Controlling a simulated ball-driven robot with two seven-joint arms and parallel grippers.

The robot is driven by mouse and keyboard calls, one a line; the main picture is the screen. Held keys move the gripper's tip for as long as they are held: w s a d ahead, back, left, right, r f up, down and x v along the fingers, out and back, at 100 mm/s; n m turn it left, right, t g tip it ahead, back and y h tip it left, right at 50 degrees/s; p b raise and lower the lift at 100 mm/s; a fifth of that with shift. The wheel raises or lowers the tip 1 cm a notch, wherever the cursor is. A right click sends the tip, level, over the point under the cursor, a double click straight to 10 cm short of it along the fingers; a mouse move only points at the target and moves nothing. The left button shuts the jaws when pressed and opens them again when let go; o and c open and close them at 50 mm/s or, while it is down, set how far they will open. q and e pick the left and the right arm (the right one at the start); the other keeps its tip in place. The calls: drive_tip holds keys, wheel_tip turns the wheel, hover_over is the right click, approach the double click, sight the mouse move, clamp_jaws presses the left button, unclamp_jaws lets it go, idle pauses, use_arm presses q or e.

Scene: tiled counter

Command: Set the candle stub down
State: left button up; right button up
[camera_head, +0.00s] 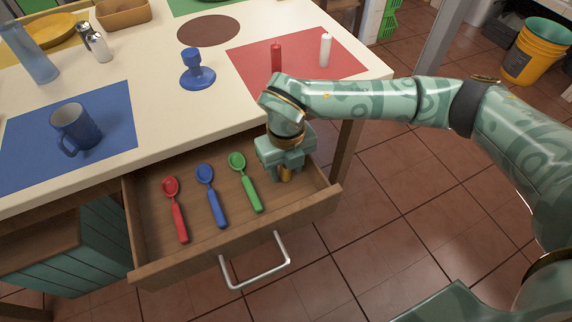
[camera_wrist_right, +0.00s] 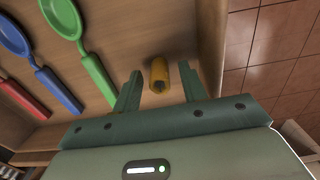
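A short yellow candle stub (camera_wrist_right: 160,77) is in the open wooden drawer (camera_head: 140,235), near its right side. It shows in the head view as a small yellow piece (camera_head: 286,175) below my right gripper, which hides most of it. My right gripper (camera_head: 285,165) is low inside the drawer. In the wrist view its two fingers (camera_wrist_right: 160,68) are apart, one on each side of the stub, with a visible gap on both sides. My left gripper is not in view.
Red (camera_head: 178,215), blue (camera_head: 212,198) and green (camera_head: 246,184) spoons lie left of my gripper in the drawer. On the counter are a blue mug (camera_head: 75,130), a blue candle holder (camera_head: 197,75), and red (camera_head: 276,58) and white (camera_head: 326,49) candles on a red mat (camera_head: 250,50).

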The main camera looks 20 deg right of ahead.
drive_tip(key=shift+r, duration=0.4)
use_arm(q)
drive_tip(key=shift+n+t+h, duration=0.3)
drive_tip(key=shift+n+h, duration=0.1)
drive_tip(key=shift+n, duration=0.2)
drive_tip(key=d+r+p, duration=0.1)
drive_tip(key=p, duration=0.1)
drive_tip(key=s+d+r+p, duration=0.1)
drive_tip(key=p, duration=0.1)
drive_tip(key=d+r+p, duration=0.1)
drive_tip(key=p, duration=0.1)
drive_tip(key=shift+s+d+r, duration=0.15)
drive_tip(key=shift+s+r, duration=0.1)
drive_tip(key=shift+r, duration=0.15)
use_arm(e)
wheel_tip(320, 180, up, 12)
drive_tip(key=shift+f, duration=0.25)
drive_tip(key=shift+f, duration=0.1)
